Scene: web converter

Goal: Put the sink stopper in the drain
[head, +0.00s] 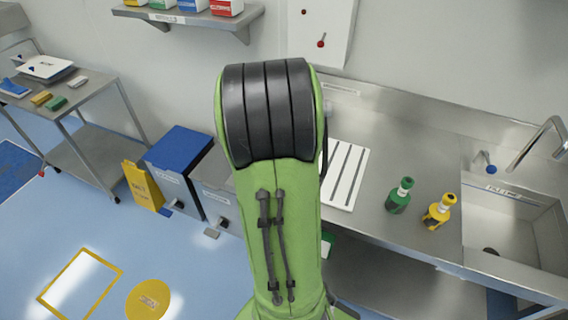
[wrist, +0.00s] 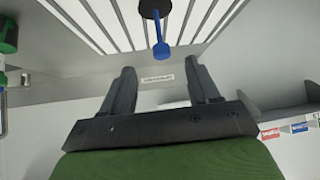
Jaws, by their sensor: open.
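A black round piece with a blue stick-like handle, which looks like the sink stopper (wrist: 157,38), is on the white slatted rack (wrist: 105,22) at the top of the wrist view. My gripper (wrist: 160,66) is open and empty; the blue handle shows beyond the gap between its fingers, apart from them. In the head view my green arm hides the gripper and the stopper. The steel sink (head: 540,225) is at the far right, with a dark drain (head: 490,251) in its floor, partly cut by the sink's front wall.
A curved faucet (head: 540,140) and blue lever (head: 485,158) are behind the sink. A shelf (head: 190,18) with boxes hangs on the wall.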

